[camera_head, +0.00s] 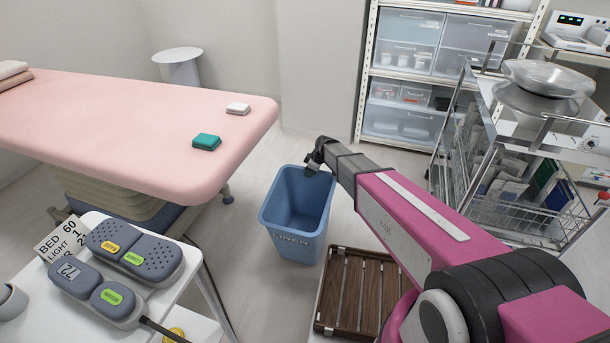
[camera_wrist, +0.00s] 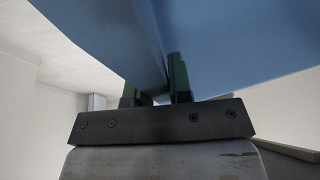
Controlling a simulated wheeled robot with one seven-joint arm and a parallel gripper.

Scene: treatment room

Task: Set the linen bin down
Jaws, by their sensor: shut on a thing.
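The linen bin (camera_head: 294,247) is a blue, open-topped bin with lettering on its front wall, and it looks empty. It is upright, between the pink bed and the slatted wooden mat. I cannot tell whether its base touches the floor. My gripper (camera_head: 316,168) is at the bin's far rim and is shut on it. In the wrist view the blue bin wall (camera_wrist: 210,45) fills the upper part, with my gripper's fingers (camera_wrist: 160,82) on either side of its edge. The fingertips are partly hidden by the bin.
A slatted wooden mat (camera_head: 357,290) lies right of the bin. The pink bed (camera_head: 130,120) is at left, with a white side table (camera_head: 150,305) in front. A wire trolley (camera_head: 470,140) stands at right, shelving (camera_head: 365,75) behind. Pale floor shows around the bin.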

